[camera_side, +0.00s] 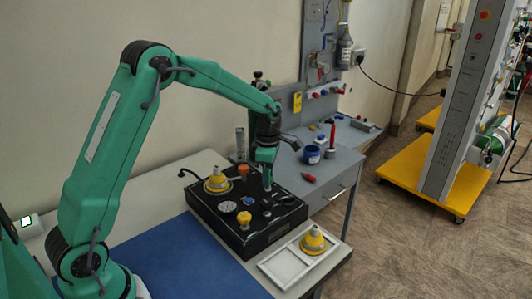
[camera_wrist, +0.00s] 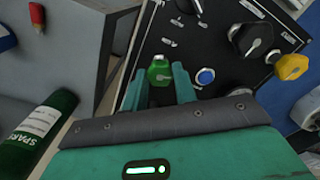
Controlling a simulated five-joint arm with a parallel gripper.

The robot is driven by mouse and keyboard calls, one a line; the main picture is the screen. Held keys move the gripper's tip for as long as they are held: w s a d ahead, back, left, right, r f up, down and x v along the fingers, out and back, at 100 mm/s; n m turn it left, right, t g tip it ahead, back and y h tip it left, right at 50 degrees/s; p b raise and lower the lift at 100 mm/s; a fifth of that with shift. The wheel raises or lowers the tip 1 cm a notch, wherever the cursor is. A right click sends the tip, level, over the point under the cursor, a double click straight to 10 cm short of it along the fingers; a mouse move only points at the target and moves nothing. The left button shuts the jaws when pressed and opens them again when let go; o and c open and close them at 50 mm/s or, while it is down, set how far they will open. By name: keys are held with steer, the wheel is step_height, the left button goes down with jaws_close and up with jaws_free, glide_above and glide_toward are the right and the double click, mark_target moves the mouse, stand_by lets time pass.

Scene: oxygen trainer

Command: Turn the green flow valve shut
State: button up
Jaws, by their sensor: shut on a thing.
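The green flow valve (camera_wrist: 160,71) is a small green knob with a pale pointer mark, on the black panel (camera_wrist: 222,45) of the trainer. In the wrist view my gripper (camera_wrist: 160,85) has one teal finger on each side of the knob, closed on it. In the side view my gripper (camera_side: 267,183) points down onto the right part of the black panel (camera_side: 238,243), and it hides the valve there.
The panel also carries a blue button (camera_wrist: 206,76), a large black knob (camera_wrist: 252,38) and a yellow knob (camera_wrist: 291,66). A yellow-and-grey mask (camera_side: 217,180) sits on the panel's back left. Another lies in a white tray (camera_side: 283,277) at right.

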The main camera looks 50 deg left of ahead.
steer(key=m, duration=0.5)
steer(key=shift+r, duration=0.1)
steer(key=m, duration=1.7)
steer(key=shift+m, duration=0.3)
stand_by(0.3)
steer(key=o, duration=1)
